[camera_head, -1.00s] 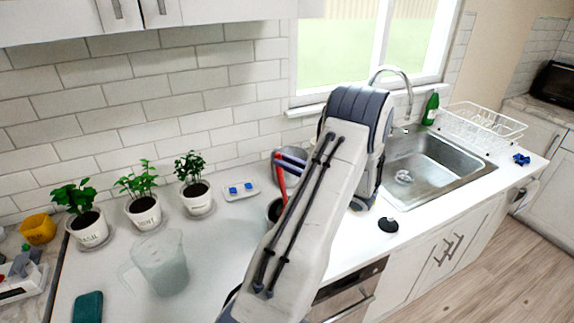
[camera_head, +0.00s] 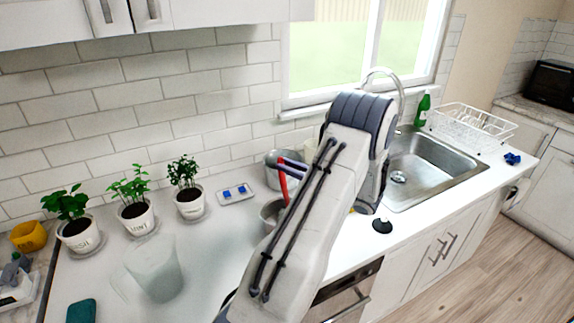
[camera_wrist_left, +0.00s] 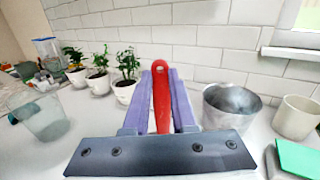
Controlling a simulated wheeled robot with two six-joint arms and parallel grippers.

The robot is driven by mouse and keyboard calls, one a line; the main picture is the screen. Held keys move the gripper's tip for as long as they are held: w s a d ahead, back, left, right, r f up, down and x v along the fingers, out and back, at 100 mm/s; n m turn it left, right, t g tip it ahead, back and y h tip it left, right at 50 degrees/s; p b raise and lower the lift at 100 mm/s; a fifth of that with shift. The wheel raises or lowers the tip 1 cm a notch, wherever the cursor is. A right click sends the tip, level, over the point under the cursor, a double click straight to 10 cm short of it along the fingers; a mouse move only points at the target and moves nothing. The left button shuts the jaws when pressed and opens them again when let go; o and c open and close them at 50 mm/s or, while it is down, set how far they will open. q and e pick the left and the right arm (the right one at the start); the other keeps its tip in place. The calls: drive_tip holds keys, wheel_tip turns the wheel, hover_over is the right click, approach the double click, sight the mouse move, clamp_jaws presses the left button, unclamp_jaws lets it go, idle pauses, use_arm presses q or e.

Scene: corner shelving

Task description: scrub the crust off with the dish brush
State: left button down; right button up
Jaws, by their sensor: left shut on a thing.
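My left gripper (camera_head: 290,165) has its purple fingers shut on an upright red handle (camera_wrist_left: 161,97) with a hole at its top. I take this for the dish brush; its handle also shows in the head view (camera_head: 284,187). The brush head is hidden. In the head view the handle stands over a small steel pot (camera_head: 266,214), partly behind my left arm. I cannot tell whether the brush touches the pot, and no crust can be made out. My right gripper is in neither view.
A larger steel pot (camera_wrist_left: 232,106) and a cream cup (camera_wrist_left: 297,118) stand near the wall. A clear pitcher (camera_head: 155,268) and several potted herbs are left. A black knob-like object (camera_head: 382,226) lies right of my arm. The sink (camera_head: 425,170) is further right.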

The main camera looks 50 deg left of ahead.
use_arm(q)
drive_tip(key=a, duration=0.1)
drive_tip(key=w+a, duration=0.1)
drive_tip(key=shift+a, duration=0.4)
idle(0.9)
wheel_tip(320, 180, up, 7)
drive_tip(key=p, duration=0.5)
idle(1.3)
